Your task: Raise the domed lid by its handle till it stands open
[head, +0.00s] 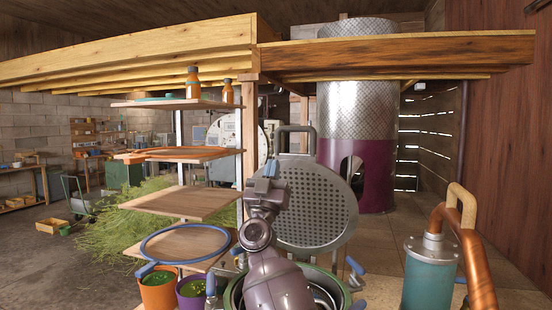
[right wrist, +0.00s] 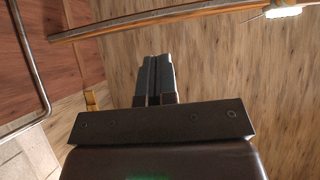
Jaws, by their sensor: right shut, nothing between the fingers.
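A round grey plate full of holes (head: 325,205) stands upright behind the pot in the head view, with a grey loop handle (head: 295,129) above it. It looks like the raised lid's inner face, but its dome cannot be made out. The green-rimmed pot (head: 233,296) is at the bottom, partly hidden by my right arm. My right gripper (head: 270,168) is shut and empty, in front of the plate's left part and below the handle. Its closed dark fingers (right wrist: 152,78) also show in the right wrist view. My left gripper is not in view.
A teal cylinder (head: 428,275) with a copper pipe (head: 470,255) stands at the right. Wooden shelves (head: 180,203) rise at the left, with orange and purple buckets (head: 160,291) below. A large metal cylinder (head: 357,110) stands behind. Timber beams (head: 120,52) cross overhead.

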